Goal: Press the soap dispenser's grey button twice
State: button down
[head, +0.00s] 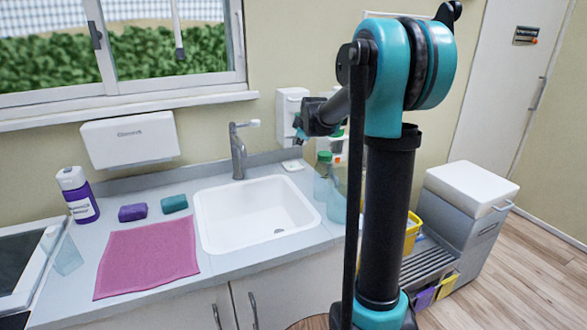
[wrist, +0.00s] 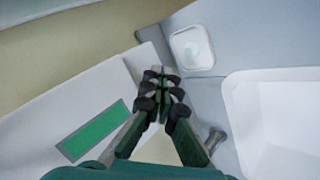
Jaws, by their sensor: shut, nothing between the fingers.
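A white wall dispenser (head: 289,108) hangs to the right of the tap, above the counter. I take it to be the soap dispenser. My gripper (head: 301,137) is in front of its right side in the head view and hides part of it. In the wrist view my gripper (wrist: 162,72) is shut and empty, its fingertips together over or beside the edge of a white housing (wrist: 60,110) with a green strip. I cannot make out the grey button. I cannot tell whether the fingertips touch the housing.
The tap (head: 238,152) and white sink (head: 255,212) are close by. A small white dish (wrist: 193,50) lies on the counter below. Clear bottles (head: 323,178) stand right of the sink. A pink cloth (head: 148,258) lies left of it.

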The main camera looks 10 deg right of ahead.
jog(key=shift+s, duration=0.4)
jog(key=s+d, duration=0.1)
jog(key=s, duration=0.4)
jog(key=shift+s+d, duration=0.35)
jog(key=shift+s, duration=0.05)
dwell(1.9)
